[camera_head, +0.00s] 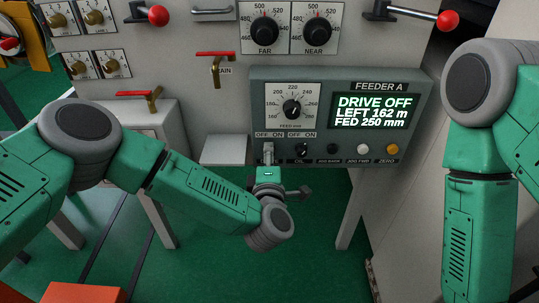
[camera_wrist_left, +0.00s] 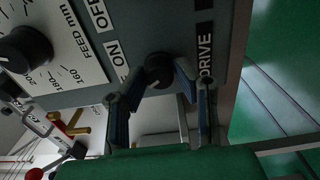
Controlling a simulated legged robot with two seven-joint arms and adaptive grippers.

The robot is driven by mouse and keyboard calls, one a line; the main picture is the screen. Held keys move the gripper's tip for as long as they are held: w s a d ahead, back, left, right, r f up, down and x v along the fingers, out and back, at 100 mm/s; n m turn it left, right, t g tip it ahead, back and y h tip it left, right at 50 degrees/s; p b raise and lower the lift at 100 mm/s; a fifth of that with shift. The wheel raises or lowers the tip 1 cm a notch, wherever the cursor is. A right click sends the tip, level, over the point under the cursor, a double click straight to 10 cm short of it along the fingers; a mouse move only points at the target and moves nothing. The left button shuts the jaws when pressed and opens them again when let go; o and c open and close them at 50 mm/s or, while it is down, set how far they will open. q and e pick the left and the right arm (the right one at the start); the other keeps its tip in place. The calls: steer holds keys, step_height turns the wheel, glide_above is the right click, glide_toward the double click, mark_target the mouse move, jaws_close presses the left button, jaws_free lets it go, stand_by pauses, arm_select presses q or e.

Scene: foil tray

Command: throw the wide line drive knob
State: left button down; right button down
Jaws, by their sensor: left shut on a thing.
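The drive knob (camera_wrist_left: 158,69) is a dark round knob on the grey FEEDER A panel (camera_head: 340,78). In the left wrist view it stands beside the DRIVE label, with OFF and ON marks near it. My left gripper (camera_wrist_left: 161,81) has its fingers on both sides of the knob and is shut on it. In the head view the left gripper (camera_head: 268,160) reaches up to the panel's lower left and hides most of the knob. The screen (camera_head: 375,112) reads DRIVE OFF, LEFT 162 m, FED 250 mm. My right gripper is out of view.
The OIL knob (camera_head: 302,150) is close right of the drive knob, followed by black, white and amber buttons. The feed dial (camera_head: 292,108) is above. A red-handled valve (camera_head: 216,66) and a pale ledge (camera_head: 224,150) are left. Green floor lies below.

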arm_select(q)
steer(key=shift+s+f, duration=0.1)
steer(key=shift+f, duration=0.2)
steer(key=c, duration=1.3)
jaws_free()
steer(key=shift+a+r, duration=0.1)
steer(key=shift+s, duration=5.95)
